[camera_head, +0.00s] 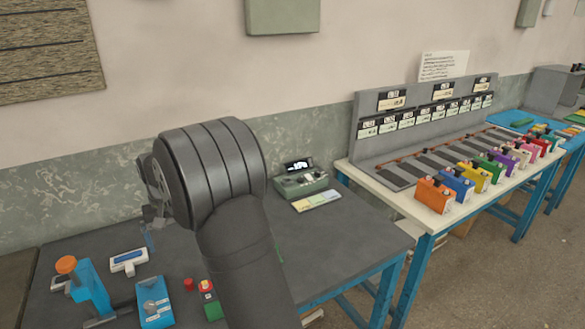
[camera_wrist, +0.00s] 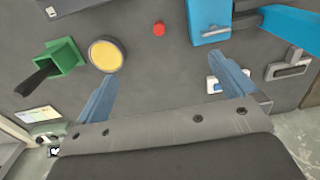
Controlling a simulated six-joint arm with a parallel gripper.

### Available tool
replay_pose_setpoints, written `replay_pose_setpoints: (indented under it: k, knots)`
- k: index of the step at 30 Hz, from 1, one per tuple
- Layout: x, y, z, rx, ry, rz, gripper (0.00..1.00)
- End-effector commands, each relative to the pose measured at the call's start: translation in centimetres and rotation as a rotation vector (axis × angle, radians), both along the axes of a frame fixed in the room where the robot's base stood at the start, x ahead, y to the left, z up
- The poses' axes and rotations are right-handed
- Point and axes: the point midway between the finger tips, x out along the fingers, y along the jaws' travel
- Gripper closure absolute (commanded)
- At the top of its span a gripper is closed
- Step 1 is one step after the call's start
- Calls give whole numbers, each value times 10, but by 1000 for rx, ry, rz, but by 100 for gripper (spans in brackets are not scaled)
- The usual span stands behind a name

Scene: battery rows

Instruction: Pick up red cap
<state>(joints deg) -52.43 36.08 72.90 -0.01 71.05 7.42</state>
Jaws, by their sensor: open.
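The red cap (camera_head: 189,284) is a small red piece standing on the dark grey table. It lies right of a blue box. It also shows in the wrist view (camera_wrist: 159,28), near the top centre, as a small red disc on bare table. My gripper (camera_wrist: 168,78) is open, with two blue fingers spread wide and nothing between them. The cap lies beyond the fingertips, apart from them. In the head view my gripper (camera_head: 152,222) is held above the table, mostly hidden behind my wrist, higher than the cap and to its left.
The blue box (camera_head: 155,302) and a blue stand with an orange knob (camera_head: 67,265) are left of the cap. A red-topped piece (camera_head: 206,286) is close on its right. The wrist view shows a yellow disc (camera_wrist: 106,54) and green box (camera_wrist: 65,60). Coloured batteries (camera_head: 457,185) line another table.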

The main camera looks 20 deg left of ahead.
Motion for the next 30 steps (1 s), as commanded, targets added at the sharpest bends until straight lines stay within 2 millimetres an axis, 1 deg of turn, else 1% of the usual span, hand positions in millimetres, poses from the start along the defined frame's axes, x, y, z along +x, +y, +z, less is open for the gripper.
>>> replay_pose_setpoints:
  k: [1, 2, 3, 5, 9, 18, 26, 28, 30]
  knots:
    - [0, 0, 0, 0, 0, 0, 0]
    - [0, 0, 0, 0, 0, 0, 4]
    - [0, 0, 0, 0, 0, 0, 12]
    - [0, 0, 0, 0, 0, 0, 24]
    - [0, 0, 0, 0, 0, 0, 51]
    - [0, -1, 0, 0, 0, 16, 52]
    - [2, -11, 5, 1, -1, 231, 52]
    - [2, -12, 1, -1, 1, 258, 52]
    - [2, -12, -9, -1, 2, 264, 52]
